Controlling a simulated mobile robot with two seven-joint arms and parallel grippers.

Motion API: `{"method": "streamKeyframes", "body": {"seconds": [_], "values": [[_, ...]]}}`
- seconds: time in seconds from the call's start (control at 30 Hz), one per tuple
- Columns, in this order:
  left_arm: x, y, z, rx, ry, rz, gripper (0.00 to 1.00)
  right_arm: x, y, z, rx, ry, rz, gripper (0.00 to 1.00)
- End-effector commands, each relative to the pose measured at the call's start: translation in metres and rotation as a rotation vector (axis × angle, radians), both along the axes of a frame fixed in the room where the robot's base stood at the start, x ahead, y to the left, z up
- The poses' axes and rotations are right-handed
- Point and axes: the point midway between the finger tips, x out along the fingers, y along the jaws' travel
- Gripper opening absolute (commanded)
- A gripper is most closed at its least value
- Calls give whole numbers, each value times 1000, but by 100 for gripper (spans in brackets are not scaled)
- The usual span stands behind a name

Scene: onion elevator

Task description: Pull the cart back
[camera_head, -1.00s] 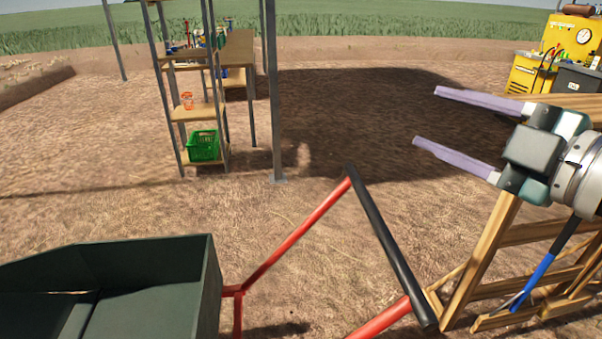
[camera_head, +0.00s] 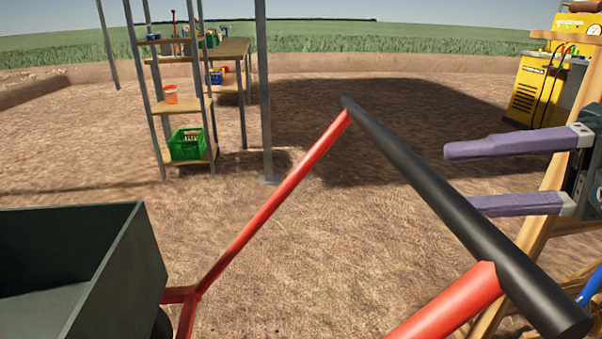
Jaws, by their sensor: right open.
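The cart's dark green-grey tub (camera_head: 125,255) fills the lower left of the head view. Its red frame (camera_head: 265,212) rises to a black handle bar (camera_head: 440,195), which slants from the upper middle to the lower right. My right gripper (camera_head: 460,178) is at the right edge, with two purple fingers apart and pointing left. It is empty. Its fingertips show beside the black handle bar, to the right of its middle; whether they touch it I cannot tell. My left gripper is not in view.
A shelf rack (camera_head: 187,100) with a green crate (camera_head: 188,145) and an orange bucket (camera_head: 170,94) stands at the back left, beside a metal post (camera_head: 264,90). A wooden stand (camera_head: 540,225) is at the right, a yellow machine (camera_head: 530,92) behind it. Bare ground lies between.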

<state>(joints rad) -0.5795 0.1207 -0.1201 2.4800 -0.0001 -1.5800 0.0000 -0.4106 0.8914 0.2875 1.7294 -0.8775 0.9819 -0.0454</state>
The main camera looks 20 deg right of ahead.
Motion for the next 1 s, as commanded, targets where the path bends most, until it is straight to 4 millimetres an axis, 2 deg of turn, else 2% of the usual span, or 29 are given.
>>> {"method": "streamKeyframes", "body": {"seconds": [0.2, 0.4, 0.77, 1.0], "values": [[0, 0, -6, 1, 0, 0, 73, 25, 34, -10, 4, -5, 1, 61], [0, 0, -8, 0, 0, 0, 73, 40, 54, -16, 5, -3, -2, 61], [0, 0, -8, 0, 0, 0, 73, 44, 59, -18, 3, 0, -2, 61], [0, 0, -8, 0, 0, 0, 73, 44, 59, -18, 3, 0, -1, 36]]}}
